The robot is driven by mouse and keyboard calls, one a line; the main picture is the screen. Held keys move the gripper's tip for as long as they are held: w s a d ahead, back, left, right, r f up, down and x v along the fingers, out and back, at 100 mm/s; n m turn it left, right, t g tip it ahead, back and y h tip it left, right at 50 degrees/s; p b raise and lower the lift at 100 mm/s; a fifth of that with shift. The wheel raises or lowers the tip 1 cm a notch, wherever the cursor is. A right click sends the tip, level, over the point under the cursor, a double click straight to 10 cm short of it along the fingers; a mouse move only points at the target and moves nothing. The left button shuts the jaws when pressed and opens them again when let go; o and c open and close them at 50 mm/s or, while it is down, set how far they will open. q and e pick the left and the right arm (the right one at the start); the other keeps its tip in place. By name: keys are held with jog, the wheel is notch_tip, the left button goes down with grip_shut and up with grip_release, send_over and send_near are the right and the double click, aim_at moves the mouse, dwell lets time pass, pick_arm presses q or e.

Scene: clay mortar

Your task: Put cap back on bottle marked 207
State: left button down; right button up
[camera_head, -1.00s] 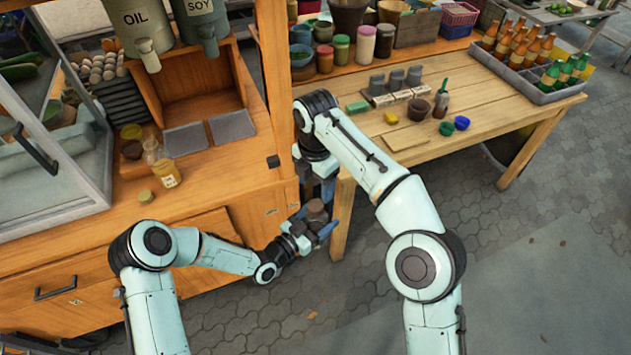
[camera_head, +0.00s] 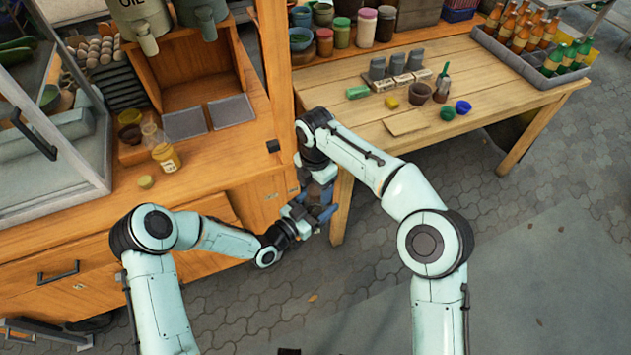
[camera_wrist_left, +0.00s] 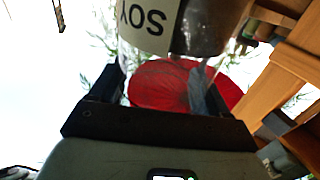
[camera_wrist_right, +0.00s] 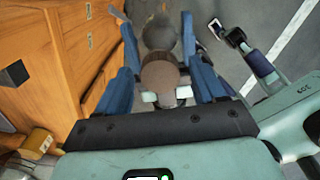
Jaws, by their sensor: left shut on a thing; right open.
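My left gripper (camera_head: 312,217) is below and close to my right gripper (camera_head: 320,190), in front of the cabinet. It is shut on a brown-topped thing (camera_wrist_right: 160,76), seen from above in the right wrist view; its body is mostly hidden. My right gripper is open, its blue fingers (camera_wrist_right: 165,62) on either side of that top; contact cannot be told. A clear jar with yellow contents and a pale label (camera_head: 166,158) stands on the left counter. A small tan round cap (camera_head: 146,182) lies in front of it. No 207 mark is readable on a bottle.
Another clear jar (camera_head: 151,135) stands behind the yellow one. Oil and soy dispensers (camera_head: 200,14) hang above the counter (camera_head: 200,165). A wooden table (camera_head: 370,140) with small pots and blocks is at right; a bottle crate (camera_head: 530,68) stands at its back.

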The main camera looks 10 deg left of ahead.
jog(key=shift+c, duration=0.3)
jog(key=c, duration=1)
jog(key=shift+c, duration=0.2)
jog(key=m, duration=0.5)
jog(key=shift+m, duration=0.4)
jog(key=m, duration=0.6)
jog(key=shift+m, duration=0.4)
jog(key=m, duration=1.1)
jog(key=shift+m, duration=0.4)
jog(key=m, duration=0.3)
jog(key=o, duration=1.2)
